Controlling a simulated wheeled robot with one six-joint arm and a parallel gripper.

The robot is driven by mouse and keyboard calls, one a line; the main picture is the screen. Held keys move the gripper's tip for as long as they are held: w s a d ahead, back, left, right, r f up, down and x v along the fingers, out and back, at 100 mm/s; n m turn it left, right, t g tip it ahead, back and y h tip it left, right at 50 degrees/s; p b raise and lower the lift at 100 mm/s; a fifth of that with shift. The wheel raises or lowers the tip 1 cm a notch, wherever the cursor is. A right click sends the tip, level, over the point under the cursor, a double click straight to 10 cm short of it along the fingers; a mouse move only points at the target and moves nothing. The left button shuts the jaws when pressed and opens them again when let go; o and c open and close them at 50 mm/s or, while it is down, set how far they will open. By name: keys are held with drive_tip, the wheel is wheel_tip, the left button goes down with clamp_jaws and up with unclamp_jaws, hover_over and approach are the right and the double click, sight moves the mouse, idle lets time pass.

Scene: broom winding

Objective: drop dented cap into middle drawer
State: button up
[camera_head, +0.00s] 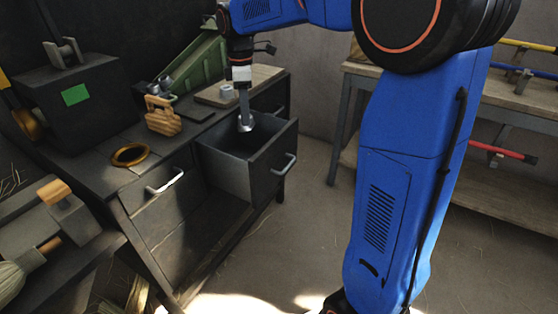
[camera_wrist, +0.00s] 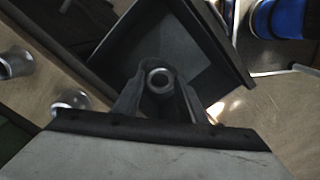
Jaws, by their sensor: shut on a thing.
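My gripper (camera_head: 245,122) hangs over the open middle drawer (camera_head: 223,174) in the head view, its fingers pointing down. In the wrist view my gripper (camera_wrist: 158,95) is shut on a small round metal cap (camera_wrist: 160,78) with a hole in its middle. The cap is above the drawer, whose dark inside (camera_wrist: 200,60) lies behind it in the wrist view. No dent can be made out at this size. The drawer is pulled out from the dark workbench and its floor looks bare where it shows.
On the bench, a metal cap (camera_head: 226,90) stands on a wooden board (camera_head: 254,80). A wooden block piece (camera_head: 162,116), a brass ring (camera_head: 130,155) and a green machine (camera_head: 196,62) are nearby. A shut drawer (camera_head: 160,197) is to the left.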

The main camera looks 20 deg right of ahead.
drive_tip(key=shift+f, duration=0.15)
drive_tip(key=o, duration=1.2)
wheel_tip(320, 180, up, 17)
drive_tip(key=shift+r, duration=0.2)
